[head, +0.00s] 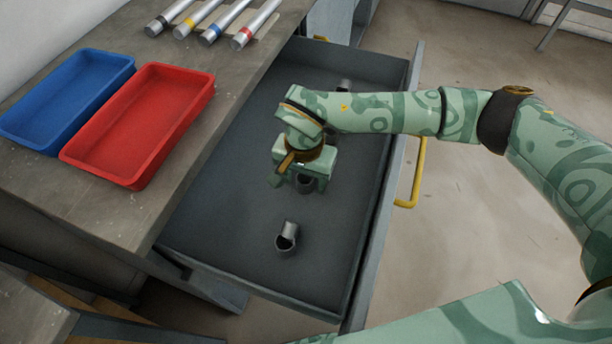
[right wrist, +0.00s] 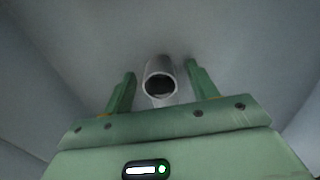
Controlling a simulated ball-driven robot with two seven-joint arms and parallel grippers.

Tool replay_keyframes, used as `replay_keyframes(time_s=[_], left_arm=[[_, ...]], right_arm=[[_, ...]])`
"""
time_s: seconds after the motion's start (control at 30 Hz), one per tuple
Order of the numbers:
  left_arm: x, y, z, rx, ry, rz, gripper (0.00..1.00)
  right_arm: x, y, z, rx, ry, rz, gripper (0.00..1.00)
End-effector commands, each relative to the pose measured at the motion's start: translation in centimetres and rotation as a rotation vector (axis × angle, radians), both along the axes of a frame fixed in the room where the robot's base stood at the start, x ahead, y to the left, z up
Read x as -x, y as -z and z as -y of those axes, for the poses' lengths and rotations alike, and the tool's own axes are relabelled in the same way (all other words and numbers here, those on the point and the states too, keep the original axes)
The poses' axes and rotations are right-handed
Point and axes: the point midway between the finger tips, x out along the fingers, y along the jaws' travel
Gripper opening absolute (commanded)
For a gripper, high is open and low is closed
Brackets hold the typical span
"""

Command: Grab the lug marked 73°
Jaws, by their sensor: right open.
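Short grey metal lugs lie in the open drawer (head: 230,210). One lug (head: 305,184) is under my right gripper (head: 299,182) and partly hidden by it. In the right wrist view this lug (right wrist: 160,82) shows its round open end between the two fingers of my right gripper (right wrist: 159,72), which are open with a gap on each side. A second lug (head: 287,237) lies apart, nearer the drawer's front. Another grey piece (head: 345,85) shows near the far end, partly hidden by my arm. No angle marking is readable on any lug. My left gripper is out of view.
A blue tray (head: 68,98) and a red tray (head: 140,122), both empty, stand on the bench (head: 115,205) left of the drawer. Several metal tubes with coloured bands (head: 215,30) lie behind them. The drawer has walls and a yellow handle (head: 416,175). Its floor around the nearer lug is clear.

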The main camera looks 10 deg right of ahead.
Motion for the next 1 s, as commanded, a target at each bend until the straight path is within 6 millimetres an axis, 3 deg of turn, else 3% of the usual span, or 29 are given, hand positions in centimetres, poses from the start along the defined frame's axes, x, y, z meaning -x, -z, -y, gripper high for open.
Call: replay_keyframes(time_s=[0.1,0.27,0.3,0.63,1.0], left_arm=[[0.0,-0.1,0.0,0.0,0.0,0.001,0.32],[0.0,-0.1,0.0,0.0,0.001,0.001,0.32],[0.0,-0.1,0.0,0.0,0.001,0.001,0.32],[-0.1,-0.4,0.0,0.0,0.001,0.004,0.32],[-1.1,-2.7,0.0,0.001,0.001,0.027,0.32]], right_arm=[[0.0,-0.1,0.0,0.0,0.0,0.001,0.58],[0.0,-0.1,0.0,0.0,0.0,0.001,0.14],[0.0,-0.1,0.0,0.0,0.0,0.001,0.09],[-0.1,-1.0,0.0,0.0,0.0,0.004,0.09],[-0.1,-8.7,0.0,0.0,-0.001,0.006,0.09]])
